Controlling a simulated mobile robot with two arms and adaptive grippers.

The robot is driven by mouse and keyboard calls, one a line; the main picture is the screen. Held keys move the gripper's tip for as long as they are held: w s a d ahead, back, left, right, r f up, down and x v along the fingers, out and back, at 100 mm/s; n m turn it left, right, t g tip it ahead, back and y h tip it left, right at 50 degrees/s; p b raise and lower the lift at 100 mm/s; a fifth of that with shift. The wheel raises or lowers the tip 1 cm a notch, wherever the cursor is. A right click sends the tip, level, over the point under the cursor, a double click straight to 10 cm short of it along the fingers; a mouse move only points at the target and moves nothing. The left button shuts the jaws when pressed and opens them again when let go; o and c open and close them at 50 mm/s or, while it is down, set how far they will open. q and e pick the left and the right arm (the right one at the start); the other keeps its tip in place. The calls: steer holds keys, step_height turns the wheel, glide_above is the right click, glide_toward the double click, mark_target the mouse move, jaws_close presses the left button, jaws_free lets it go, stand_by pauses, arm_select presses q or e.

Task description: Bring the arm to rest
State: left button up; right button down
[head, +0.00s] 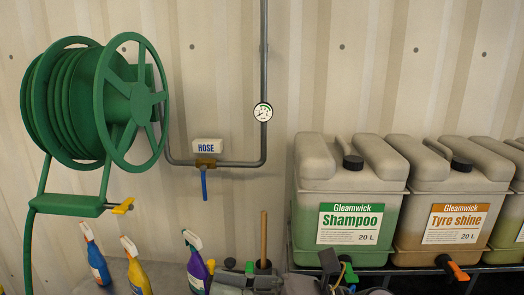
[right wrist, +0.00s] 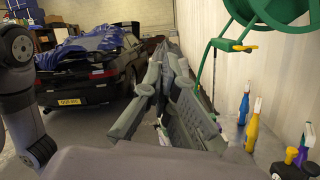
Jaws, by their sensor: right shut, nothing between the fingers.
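My right gripper (right wrist: 170,62) runs up the middle of the right wrist view, its grey fingers together and nothing held between them. In the head view only part of the right gripper (head: 232,279) shows at the bottom edge, in front of the lower shelf area near the spray bottles. The rest of the right arm is largely cut off by the frame. A dark arm link of mine stands at the left of the right wrist view. My left gripper is not in view.
Spray bottles in blue (head: 96,258), yellow (head: 136,270) and purple (head: 196,268) stand near the wall. A green hose reel (head: 130,100) hangs above. Shampoo (head: 350,205) and tyre shine (head: 452,205) canisters stand right. A dark car (right wrist: 100,75) is parked left of the gripper.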

steer(key=w+d+m+t+h, duration=0.4)
steer(key=w+d+m+t, duration=0.15)
steer(key=m+t, duration=0.6)
steer(key=w+d+m+t+h, duration=0.4)
steer(key=d+m+t, duration=0.3)
steer(key=m, duration=0.7)
steer(key=d+f+m+g+h, duration=0.1)
steer(key=d+f+m+h, duration=0.3)
steer(key=f+m+h, duration=0.25)
steer(key=d+f+m+g+h, duration=0.2)
steer(key=d+f+m+h, duration=0.3)
steer(key=f+m, duration=0.25)
steer(key=s+d+f+m+g, duration=0.2)
steer(key=s+f+m+g, duration=0.3)
steer(key=s+f, duration=0.6)
steer(key=s+d+f+m+g, duration=0.25)
steer(key=s+f+g, duration=0.45)
steer(key=s+f, duration=0.4)
steer(key=s+f+g+b, duration=0.1)
steer(key=s+f, duration=0.1)
steer(key=f, duration=1.3)
steer(key=s+f+g+b, duration=0.1)
steer(key=s+f, duration=0.1)
steer(key=f, duration=1.3)
steer(key=s+d+f+g+b, duration=0.1)
steer(key=s+d+f+b, duration=0.1)
steer(key=s+f, duration=1.3)
steer(key=shift+s+d+f+h, duration=0.15)
steer(key=shift+s+f+h, duration=0.2)
steer(key=shift+f+h, duration=0.15)
